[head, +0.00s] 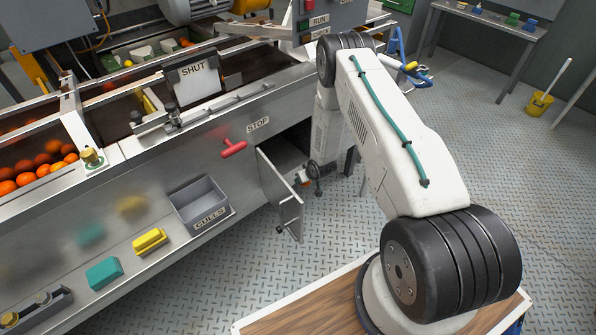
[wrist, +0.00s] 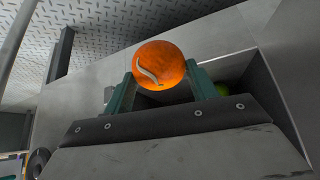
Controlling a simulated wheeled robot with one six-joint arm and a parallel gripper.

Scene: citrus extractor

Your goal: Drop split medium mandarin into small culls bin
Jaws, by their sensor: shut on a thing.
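The mandarin (wrist: 160,64) is orange with a pale curved split in its skin. It sits between the two green fingers of my gripper (wrist: 160,82) in the wrist view, and the fingers are shut on it. In the head view the gripper end is small and partly hidden near the open cabinet door, so the mandarin is not clear there. The small grey culls bin (head: 203,210), labelled CULLS, is mounted on the front of the machine, left of the arm and apart from it. Its inside looks empty from the head view.
A hinged cabinet door (head: 280,196) stands open below the STOP label, close to my arm. A yellow block (head: 149,241) and a teal block (head: 104,272) lie left of the bin. A dark recess with something green (wrist: 222,89) lies behind the mandarin.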

